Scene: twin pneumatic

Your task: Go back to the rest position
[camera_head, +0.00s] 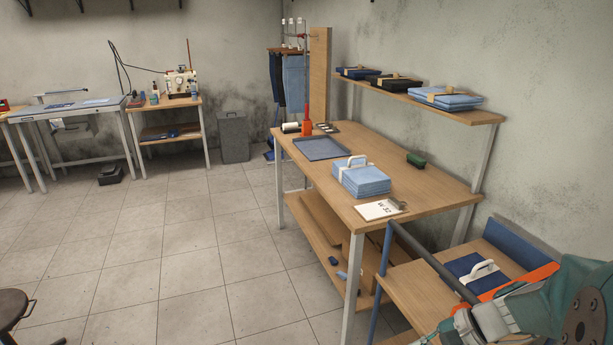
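My arm (545,305) shows at the bottom right corner, with teal, grey and orange parts. It is folded low in front of a small wooden stand (425,295). Its far end is cut off by the bottom edge, and I cannot make out the fingertips of my gripper or whether they hold anything. A dark blue folded item with a white band (470,268) lies on the stand just behind my arm. I cannot tell whether my arm touches the stand.
A shelf (470,112) hangs above. A stool (14,305) stands bottom left. The tiled floor (170,250) is mostly clear.

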